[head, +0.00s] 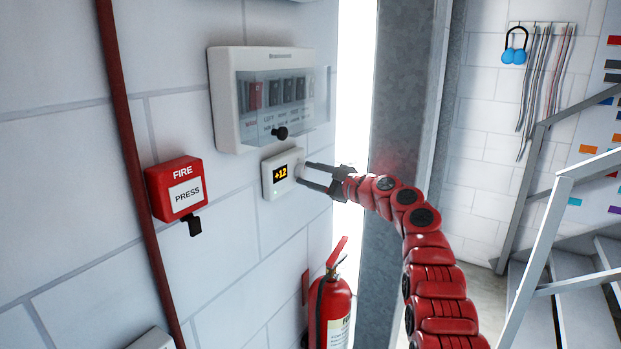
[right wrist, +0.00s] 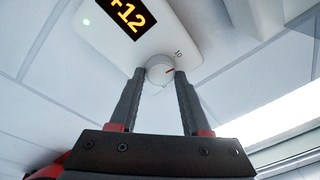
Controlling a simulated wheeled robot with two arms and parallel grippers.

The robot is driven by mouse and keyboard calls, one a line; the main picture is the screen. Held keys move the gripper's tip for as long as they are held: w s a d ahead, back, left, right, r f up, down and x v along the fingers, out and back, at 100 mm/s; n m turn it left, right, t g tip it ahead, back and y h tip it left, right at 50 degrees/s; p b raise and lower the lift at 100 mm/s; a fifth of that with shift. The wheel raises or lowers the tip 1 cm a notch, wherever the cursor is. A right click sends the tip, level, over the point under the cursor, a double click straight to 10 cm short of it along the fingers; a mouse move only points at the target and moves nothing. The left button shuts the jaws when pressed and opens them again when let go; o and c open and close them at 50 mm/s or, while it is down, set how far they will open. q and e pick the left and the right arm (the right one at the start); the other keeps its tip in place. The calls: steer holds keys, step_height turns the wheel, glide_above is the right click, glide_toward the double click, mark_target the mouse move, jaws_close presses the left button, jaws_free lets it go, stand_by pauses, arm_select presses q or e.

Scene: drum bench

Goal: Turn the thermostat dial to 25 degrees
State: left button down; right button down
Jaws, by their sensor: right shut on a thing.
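The thermostat (head: 271,186) is a small white box on the wall with a dark display (head: 280,174) that reads +12 in yellow. The display also shows in the right wrist view (right wrist: 122,17), with a green light beside it. My left gripper is not in view.
A breaker box (head: 226,98) with a clear cover hangs just above the thermostat. A red fire press box (head: 176,187) is on the wall to the left. A fire extinguisher (head: 330,310) stands below. A grey steel column (head: 398,100) and stairs (head: 570,290) are to the right.

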steer(key=shift+m, duration=1)
steer(key=shift+m+g, duration=0.4)
steer(key=shift+m, duration=0.7)
steer(key=shift+c, duration=1.8)
jaws_free()
